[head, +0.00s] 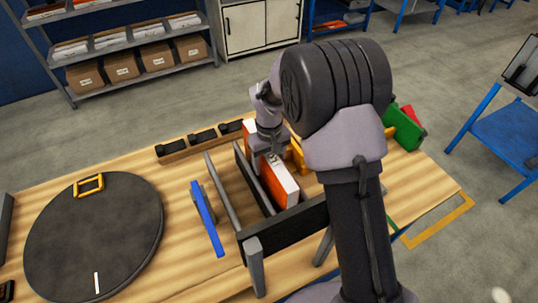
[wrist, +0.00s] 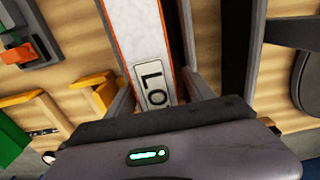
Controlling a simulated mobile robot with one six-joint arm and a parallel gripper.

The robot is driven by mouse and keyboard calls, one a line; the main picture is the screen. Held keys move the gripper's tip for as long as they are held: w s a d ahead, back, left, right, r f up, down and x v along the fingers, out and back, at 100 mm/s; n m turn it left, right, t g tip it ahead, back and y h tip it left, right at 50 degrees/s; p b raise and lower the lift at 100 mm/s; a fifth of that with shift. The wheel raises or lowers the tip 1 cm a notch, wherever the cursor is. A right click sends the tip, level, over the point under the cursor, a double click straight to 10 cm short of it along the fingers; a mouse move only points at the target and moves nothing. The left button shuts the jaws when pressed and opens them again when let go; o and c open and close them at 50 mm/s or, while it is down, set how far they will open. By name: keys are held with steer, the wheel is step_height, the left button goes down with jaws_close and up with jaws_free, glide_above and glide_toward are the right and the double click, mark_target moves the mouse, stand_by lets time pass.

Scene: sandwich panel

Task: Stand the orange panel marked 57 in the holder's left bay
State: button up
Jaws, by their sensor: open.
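An orange panel with a white top (head: 278,182) stands upright in the dark holder (head: 285,230), right of a dark divider. A narrow gap left of this divider, bounded by a grey rail, looks empty. My gripper (head: 270,150) is over the panel's top, partly hidden by my arm. In the wrist view, the panel's white top (wrist: 143,25) has orange edging and a label whose visible marks look like "LO", perhaps upside down and partly covered. My open gripper (wrist: 157,92) has one finger on each side of the panel; I cannot tell whether they touch it.
A blue bar (head: 207,218) lies left of the holder. A dark round plate (head: 95,245) with a yellow frame (head: 89,185) takes up the table's left. A wooden rack (head: 200,142) stands behind. Green (head: 403,128) and yellow (head: 297,155) pieces are to the right.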

step_height(320, 180, up, 17)
steer(key=p, duration=0.4)
